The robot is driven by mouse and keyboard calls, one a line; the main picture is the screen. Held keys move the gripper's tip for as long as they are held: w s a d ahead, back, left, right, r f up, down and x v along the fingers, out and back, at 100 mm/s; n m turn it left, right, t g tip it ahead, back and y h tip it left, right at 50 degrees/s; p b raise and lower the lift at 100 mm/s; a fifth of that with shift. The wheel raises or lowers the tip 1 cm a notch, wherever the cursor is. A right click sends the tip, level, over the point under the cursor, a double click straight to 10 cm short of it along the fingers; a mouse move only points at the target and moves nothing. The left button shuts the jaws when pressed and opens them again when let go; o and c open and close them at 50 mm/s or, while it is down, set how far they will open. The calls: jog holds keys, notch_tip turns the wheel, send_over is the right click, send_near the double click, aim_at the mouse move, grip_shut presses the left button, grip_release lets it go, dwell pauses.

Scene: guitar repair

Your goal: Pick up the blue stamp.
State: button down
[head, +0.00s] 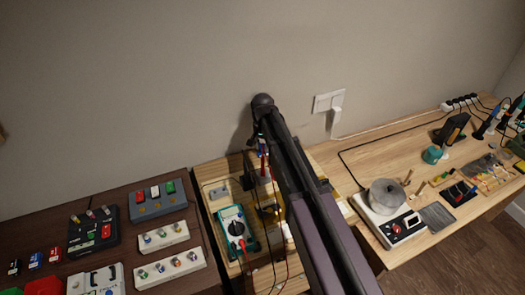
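No thing is clearly recognisable as the blue stamp. A small blue block (36,261) stands between a dark one and a red one at the far left of the dark table; I cannot tell if it is a stamp. A teal rounded object (432,154) sits on the right-hand wooden bench. A long dark arm, which looks like mine, crosses the middle of the head view. My gripper is not identifiable in the view. The arm hides part of the middle bench behind it.
The dark table (110,195) at left holds several effect pedals. A teal multimeter (235,228) with leads lies on the middle bench. The right bench (375,160) carries a white device (402,228) with a grey disc, cables and small tools. A wall stands behind.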

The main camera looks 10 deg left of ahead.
jog(key=shift+r, duration=0.1)
notch_tip(320, 180, up, 10)
jog(key=p, duration=1)
dwell(0.6)
jog(key=c, duration=1)
grip_release()
jog(key=c, duration=1.8)
grip_release()
notch_tip(320, 180, up, 7)
jog(key=p, duration=0.7)
send_over(263, 145)
jog(key=c, duration=1.4)
grip_release()
jog(key=shift+w+a, duration=0.1)
jog(key=c, duration=1.4)
grip_release()
